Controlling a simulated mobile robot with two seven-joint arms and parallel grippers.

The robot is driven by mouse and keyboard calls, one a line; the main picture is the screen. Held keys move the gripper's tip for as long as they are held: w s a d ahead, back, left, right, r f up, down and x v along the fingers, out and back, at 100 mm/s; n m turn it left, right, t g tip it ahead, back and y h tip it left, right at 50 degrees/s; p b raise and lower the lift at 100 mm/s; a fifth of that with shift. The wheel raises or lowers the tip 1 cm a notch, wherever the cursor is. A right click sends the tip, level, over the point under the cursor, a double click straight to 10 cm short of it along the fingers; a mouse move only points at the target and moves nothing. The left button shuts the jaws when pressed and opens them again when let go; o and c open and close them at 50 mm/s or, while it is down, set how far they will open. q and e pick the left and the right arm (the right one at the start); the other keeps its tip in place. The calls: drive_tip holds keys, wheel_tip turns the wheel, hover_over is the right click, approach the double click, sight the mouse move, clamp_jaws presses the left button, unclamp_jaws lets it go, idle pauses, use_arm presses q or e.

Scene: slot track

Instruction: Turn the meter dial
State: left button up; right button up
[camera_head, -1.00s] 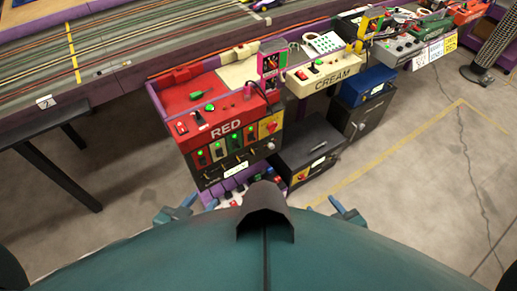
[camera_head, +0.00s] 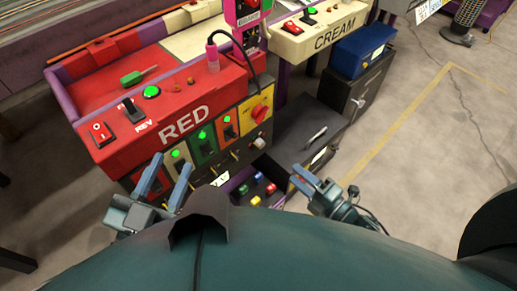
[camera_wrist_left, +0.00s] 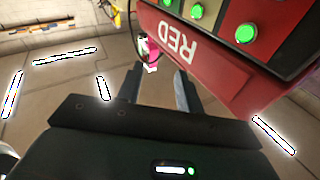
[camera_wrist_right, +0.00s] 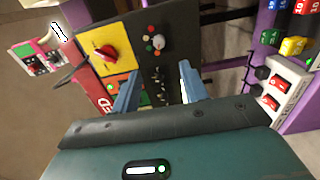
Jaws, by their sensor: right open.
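Two knobs show on the front of the RED station, and I cannot tell for sure which is the meter dial. A pale round knob (camera_head: 260,143) sits on a black panel; the right wrist view shows it (camera_wrist_right: 157,42) with small coloured dots beside it. A red knob (camera_head: 260,112) sits on a yellow panel, also in the right wrist view (camera_wrist_right: 106,53). My left gripper (camera_head: 170,163) is open and empty in front of the RED panels. My right gripper (camera_head: 298,176) is open and empty, below and right of the knobs, touching neither.
The RED box (camera_head: 185,125) has switches and a green button on top. An open purple drawer (camera_head: 235,182) with coloured plugs is below. A dark cabinet (camera_head: 305,130) stands beside it.

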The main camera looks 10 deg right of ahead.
sight(262, 146)
drive_tip(key=b+x, duration=0.3)
drive_tip(key=x, duration=0.8)
drive_tip(key=shift+w+a, duration=0.1)
drive_tip(key=shift+w, duration=0.15)
drive_tip(key=shift+w+a, duration=0.3)
drive_tip(key=shift+w, duration=0.15)
use_arm(q)
drive_tip(key=shift+d+n, duration=0.35)
drive_tip(key=shift+n, duration=0.05)
use_arm(e)
drive_tip(key=shift+c, duration=0.5)
clamp_jaws()
use_arm(q)
drive_tip(key=shift+h, duration=0.4)
